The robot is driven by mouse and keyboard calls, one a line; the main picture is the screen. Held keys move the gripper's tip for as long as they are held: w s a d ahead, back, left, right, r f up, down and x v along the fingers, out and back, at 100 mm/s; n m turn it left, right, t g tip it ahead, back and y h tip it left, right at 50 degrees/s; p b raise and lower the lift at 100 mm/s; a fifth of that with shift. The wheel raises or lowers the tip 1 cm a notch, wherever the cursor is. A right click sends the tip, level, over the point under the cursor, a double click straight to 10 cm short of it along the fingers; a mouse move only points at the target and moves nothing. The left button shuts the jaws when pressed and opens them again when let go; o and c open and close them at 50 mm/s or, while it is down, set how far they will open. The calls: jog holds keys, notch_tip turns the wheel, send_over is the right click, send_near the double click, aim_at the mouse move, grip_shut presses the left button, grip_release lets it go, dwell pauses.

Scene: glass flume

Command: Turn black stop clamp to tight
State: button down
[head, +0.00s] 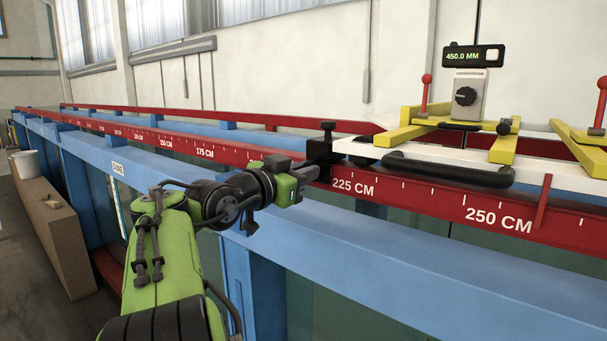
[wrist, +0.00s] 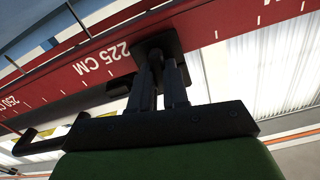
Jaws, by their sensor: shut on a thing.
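The black stop clamp (head: 320,151) sits on the red rail just left of the 225 CM mark, against the left end of the white carriage. A small black post with a flat top stands up from it. My gripper (head: 308,172) reaches the clamp's front face from the left and is shut on part of it. In the wrist view the two dark fingers (wrist: 163,68) stand close together against the black clamp (wrist: 158,43). The part between the fingertips is hidden, and I cannot tell how far the clamp is turned.
The white carriage (head: 450,160) carries a black handle bar (head: 447,170), yellow brackets and a gauge reading 450.0 MM (head: 473,56). The red rail (head: 400,194) runs along the blue flume frame (head: 420,245). The rail left of the clamp is clear.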

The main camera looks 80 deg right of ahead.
jog(key=shift+f, duration=0.1)
jog(key=c, duration=1.1)
grip_release()
jog(key=shift+b+v, duration=2)
jog(key=shift+v, duration=5.9)
jog(key=shift+w, duration=0.15)
